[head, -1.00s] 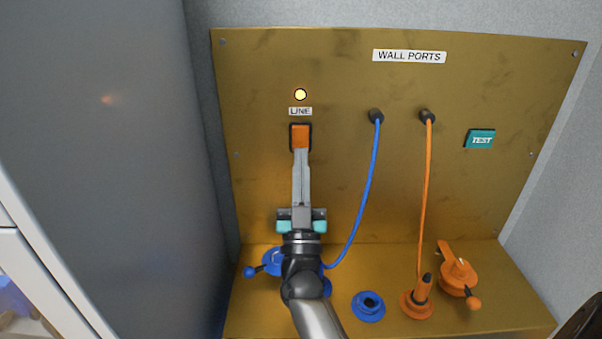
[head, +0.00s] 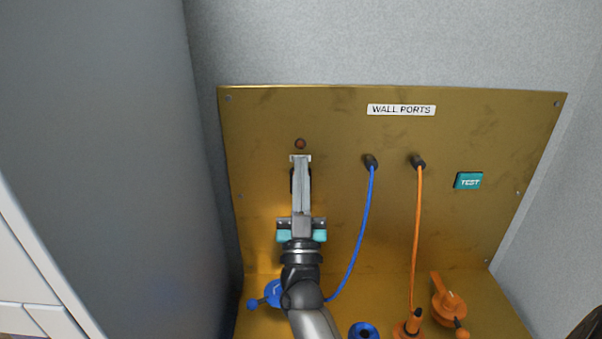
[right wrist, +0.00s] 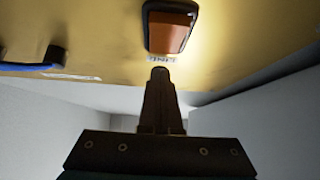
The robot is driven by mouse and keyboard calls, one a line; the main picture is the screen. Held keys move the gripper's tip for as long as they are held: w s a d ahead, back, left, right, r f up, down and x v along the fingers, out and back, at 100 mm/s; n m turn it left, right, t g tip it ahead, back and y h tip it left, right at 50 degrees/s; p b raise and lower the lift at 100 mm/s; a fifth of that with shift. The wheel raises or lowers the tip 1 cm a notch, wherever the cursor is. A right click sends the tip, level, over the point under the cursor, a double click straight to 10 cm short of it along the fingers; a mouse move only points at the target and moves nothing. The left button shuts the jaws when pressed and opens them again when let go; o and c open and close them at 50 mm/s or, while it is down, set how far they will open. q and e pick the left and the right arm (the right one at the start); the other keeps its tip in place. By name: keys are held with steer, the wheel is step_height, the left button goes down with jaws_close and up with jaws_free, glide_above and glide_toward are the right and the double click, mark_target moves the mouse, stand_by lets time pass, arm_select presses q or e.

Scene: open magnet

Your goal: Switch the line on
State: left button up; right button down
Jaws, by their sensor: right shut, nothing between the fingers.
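The line switch, an orange rocker in a dark frame, shows in the right wrist view (right wrist: 168,30). In the head view my right gripper hides almost all of it. The LINE label (right wrist: 162,59) lies beside the switch. The small round lamp (head: 300,143) above it is dark red and unlit. My right gripper (head: 300,160) is shut and empty, its fingertips over the label area just below the lamp. The fingertips also show in the right wrist view (right wrist: 160,75), beside the label and off the switch. I cannot tell whether they touch the panel. My left gripper is not in view.
The brass panel (head: 330,230) carries a blue cable (head: 365,225), an orange cable (head: 416,230) and a teal TEST button (head: 468,181) to the right. Blue and orange fittings stand on the ledge below. A grey wall (head: 110,150) is close on the left.

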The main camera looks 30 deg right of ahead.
steer(key=p, duration=0.6)
glide_toward(301, 104)
steer(key=x, duration=0.5)
steer(key=shift+f, duration=0.15)
step_height(301, 104, up, 3)
steer(key=shift+r, duration=0.9)
steer(key=s+a+f+b, duration=0.2)
steer(key=f+b, duration=0.3)
steer(key=f, duration=0.3)
steer(key=s+a+f+b, duration=0.2)
steer(key=s+f+b, duration=0.3)
steer(key=f, duration=0.3)
steer(key=s+a+f+b, duration=0.2)
steer(key=f+b, duration=0.3)
steer(key=f, duration=0.4)
steer(key=shift+s+a+g, duration=0.35)
steer(key=shift+s+g, duration=0.05)
steer(key=shift+s, duration=0.45)
steer(key=shift+w, duration=0.1)
